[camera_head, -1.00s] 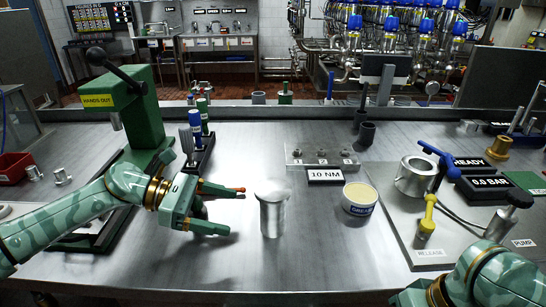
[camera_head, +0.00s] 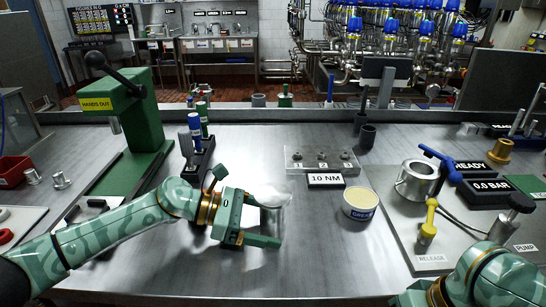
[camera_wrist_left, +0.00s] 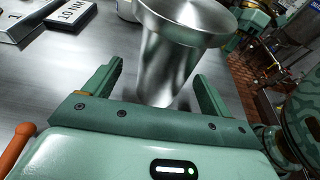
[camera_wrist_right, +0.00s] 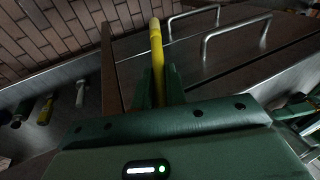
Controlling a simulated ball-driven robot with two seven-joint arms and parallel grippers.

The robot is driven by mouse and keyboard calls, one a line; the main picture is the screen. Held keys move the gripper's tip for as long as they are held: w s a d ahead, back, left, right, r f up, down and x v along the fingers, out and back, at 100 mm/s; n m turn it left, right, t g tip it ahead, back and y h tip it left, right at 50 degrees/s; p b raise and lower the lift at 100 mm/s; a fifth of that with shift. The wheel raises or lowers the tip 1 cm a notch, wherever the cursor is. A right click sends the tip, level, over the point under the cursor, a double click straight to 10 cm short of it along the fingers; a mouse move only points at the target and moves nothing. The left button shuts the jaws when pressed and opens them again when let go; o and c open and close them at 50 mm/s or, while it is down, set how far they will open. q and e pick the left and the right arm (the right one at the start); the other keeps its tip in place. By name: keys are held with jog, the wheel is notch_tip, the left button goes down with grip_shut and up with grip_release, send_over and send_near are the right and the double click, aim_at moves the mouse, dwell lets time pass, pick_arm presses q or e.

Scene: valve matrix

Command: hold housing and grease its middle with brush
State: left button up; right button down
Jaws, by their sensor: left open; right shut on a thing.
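The housing (camera_head: 270,197) is a shiny metal cylinder with a wide flared rim. It stands upright on the bench, partly hidden by my left gripper (camera_head: 270,222) in the head view. In the left wrist view the housing (camera_wrist_left: 175,55) is between the two open fingers, with gaps showing on both sides. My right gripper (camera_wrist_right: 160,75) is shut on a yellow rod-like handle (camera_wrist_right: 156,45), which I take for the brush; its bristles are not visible. The grease tub (camera_head: 360,202), with pale grease inside, stands open to the right of the housing.
A green press (camera_head: 130,130) stands at left beside a rack with blue and green bottles (camera_head: 195,130). A clear block with a 10 NM sign (camera_head: 326,180) is behind. The pump plate with a yellow release lever (camera_head: 428,225) is at right. The front middle is clear.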

pick_arm(q)
jog(key=shift+d, duration=0.1)
jog(key=c, duration=1.1)
